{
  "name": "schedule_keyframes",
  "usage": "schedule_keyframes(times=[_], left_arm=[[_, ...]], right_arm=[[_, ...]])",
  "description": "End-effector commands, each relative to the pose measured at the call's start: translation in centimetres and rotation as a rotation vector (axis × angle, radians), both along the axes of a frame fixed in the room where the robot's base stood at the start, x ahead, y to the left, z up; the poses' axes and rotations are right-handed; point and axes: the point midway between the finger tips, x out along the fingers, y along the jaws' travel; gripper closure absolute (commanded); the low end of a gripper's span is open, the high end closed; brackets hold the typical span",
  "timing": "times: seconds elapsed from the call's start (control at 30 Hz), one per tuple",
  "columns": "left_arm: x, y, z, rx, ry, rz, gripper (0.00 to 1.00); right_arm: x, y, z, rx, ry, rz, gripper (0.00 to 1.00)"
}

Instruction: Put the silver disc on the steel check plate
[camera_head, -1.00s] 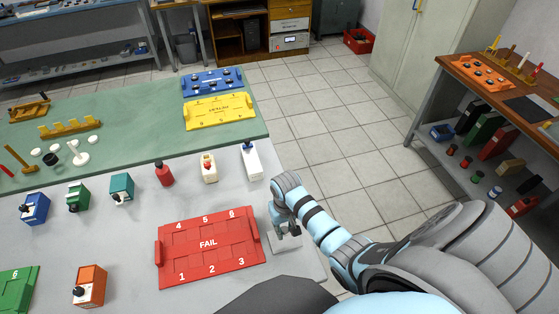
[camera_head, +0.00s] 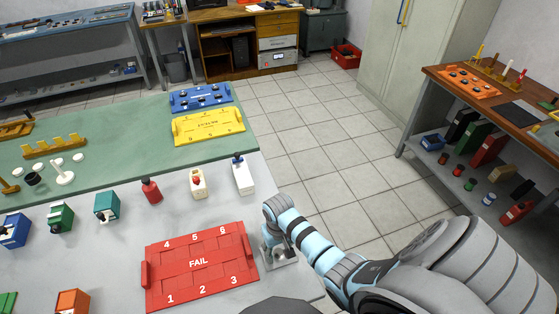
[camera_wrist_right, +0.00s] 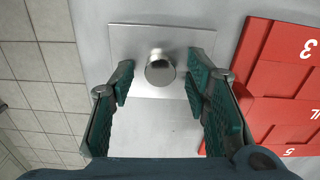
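The silver disc (camera_wrist_right: 160,68), small, round and shiny, rests on the steel check plate (camera_wrist_right: 130,40), a pale square plate, in the right wrist view. It sits near the plate's middle. My right gripper (camera_wrist_right: 158,82) is open over the plate, with one fingertip on each side of the disc and a gap on both sides. In the head view, my right gripper (camera_head: 277,254) is low over the steel check plate (camera_head: 290,262) at the table's right edge and hides much of it. My left gripper is not in view.
The red FAIL tray (camera_head: 198,262) lies close left of the plate. A white block (camera_head: 243,176), a red bottle (camera_head: 150,190) and several coloured blocks stand behind it. A yellow tray (camera_head: 208,126) lies on the green mat. The table edge is just right of the plate.

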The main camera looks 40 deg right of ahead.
Motion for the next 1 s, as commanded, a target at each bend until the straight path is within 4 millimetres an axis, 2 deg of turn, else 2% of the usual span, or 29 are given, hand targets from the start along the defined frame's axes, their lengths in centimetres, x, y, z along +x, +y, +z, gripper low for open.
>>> schedule_keyframes(times=[0.13,0.23,0.5,0.63,0.77,1.0], left_arm=[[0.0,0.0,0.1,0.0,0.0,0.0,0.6],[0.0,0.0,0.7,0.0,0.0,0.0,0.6],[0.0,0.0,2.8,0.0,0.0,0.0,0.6],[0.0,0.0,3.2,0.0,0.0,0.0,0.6],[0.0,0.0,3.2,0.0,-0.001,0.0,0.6],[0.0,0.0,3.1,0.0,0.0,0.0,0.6]], right_arm=[[0.0,0.0,0.3,0.0,0.0,0.0,0.57],[0.1,0.0,1.7,0.0,-0.003,0.001,0.57],[0.1,0.0,9.2,0.0,-0.005,0.001,0.57],[0.1,0.0,11.7,-0.001,-0.003,-0.001,0.57],[0.1,0.0,12.6,0.0,-0.001,-0.001,0.57],[0.0,0.0,12.5,0.0,0.0,0.0,0.57]])
